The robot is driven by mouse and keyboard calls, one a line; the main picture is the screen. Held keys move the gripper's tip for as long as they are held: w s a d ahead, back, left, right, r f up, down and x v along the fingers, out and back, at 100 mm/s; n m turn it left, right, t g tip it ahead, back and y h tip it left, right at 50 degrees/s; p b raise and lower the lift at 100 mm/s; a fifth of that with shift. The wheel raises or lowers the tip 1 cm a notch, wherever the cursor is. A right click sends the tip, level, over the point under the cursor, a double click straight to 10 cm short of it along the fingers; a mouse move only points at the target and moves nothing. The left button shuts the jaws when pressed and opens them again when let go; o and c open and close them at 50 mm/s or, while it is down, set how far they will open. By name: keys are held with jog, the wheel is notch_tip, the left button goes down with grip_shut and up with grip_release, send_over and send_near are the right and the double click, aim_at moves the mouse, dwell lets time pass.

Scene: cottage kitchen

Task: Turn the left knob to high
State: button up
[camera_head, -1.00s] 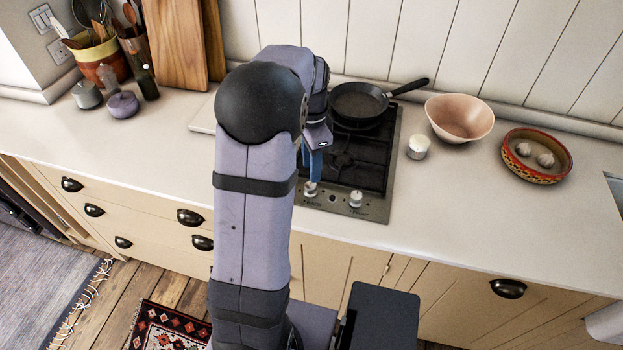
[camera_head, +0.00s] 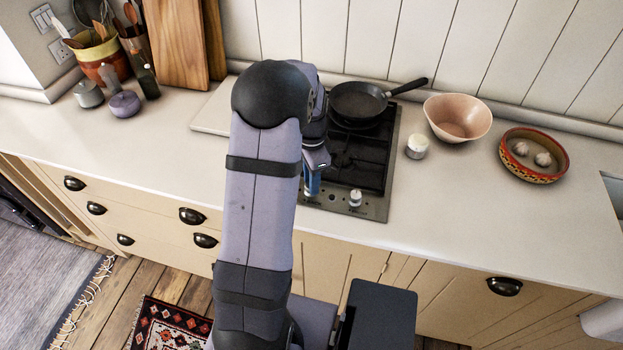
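The gas hob (camera_head: 372,208) is set into the counter, with its control panel along the front edge. The right knob (camera_head: 355,198) is in plain view on that panel. The left knob (camera_head: 309,197) is mostly hidden behind the blue fingers of my gripper (camera_head: 311,188). My gripper points down at the left knob and is at or right over it. I cannot tell whether it touches the knob or whether its fingers are open or shut. The knob's pointer direction is too small and covered to read.
A black frying pan (camera_head: 358,101) sits on the rear burner, its handle pointing right. A pale board (camera_head: 213,112) lies left of the hob, partly behind my arm.

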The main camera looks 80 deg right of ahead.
jog(key=shift+n, duration=0.3)
jog(key=n, duration=0.7)
jog(key=shift+w+n, duration=0.1)
jog(key=shift+n, duration=0.3)
jog(key=n, duration=0.4)
jog(key=shift+n, duration=0.3)
jog(key=n, duration=0.4)
jog(key=shift+w+r, duration=0.1)
jog(key=shift+d, duration=0.1)
